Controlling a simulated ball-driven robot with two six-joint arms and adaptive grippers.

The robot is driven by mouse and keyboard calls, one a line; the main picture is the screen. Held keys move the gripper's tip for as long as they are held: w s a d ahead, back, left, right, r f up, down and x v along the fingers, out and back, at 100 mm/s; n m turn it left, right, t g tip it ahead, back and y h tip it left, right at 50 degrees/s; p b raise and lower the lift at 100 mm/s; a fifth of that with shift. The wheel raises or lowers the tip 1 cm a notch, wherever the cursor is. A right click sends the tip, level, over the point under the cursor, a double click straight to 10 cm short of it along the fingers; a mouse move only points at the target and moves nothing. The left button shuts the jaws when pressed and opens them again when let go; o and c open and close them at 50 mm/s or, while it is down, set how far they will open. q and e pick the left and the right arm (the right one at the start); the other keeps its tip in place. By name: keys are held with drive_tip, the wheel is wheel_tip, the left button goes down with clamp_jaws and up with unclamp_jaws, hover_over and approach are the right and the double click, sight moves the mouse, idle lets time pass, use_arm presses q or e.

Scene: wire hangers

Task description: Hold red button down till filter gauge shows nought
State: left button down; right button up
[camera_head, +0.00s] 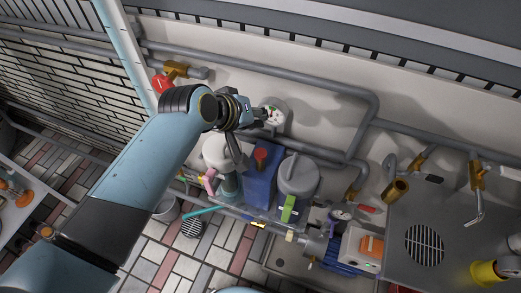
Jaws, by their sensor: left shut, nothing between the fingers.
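My left arm reaches in from the lower left, and its left gripper (262,115) is shut and empty. Its fingertips are at a round white part (279,122) on the back wall that carries small red and green marks; I cannot tell whether they touch it. The gripper hides part of this face, so a red button there is not clear. A red knob (261,155) stands on the blue housing (258,182) below the gripper. A small round gauge (341,213) sits to the lower right; its reading is too small to make out. My right gripper is not in view.
A grey lidded canister (298,176) with a green handle (288,208) stands right of the blue housing. Grey pipes (330,85) run along the wall. A metal sink top (400,225) with a round grate is at the right. Tiled floor lies below.

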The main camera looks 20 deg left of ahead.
use_arm(q)
drive_tip(key=b, duration=0.8)
hover_over(258, 151)
wheel_tip(258, 151, down, 8)
drive_tip(key=shift+s+r, duration=0.1)
drive_tip(key=shift+r, duration=0.05)
drive_tip(key=shift+f, duration=0.55)
idle(0.3)
drive_tip(key=shift+f, duration=0.15)
drive_tip(key=shift+f, duration=0.3)
drive_tip(key=shift+f, duration=0.15)
idle(0.4)
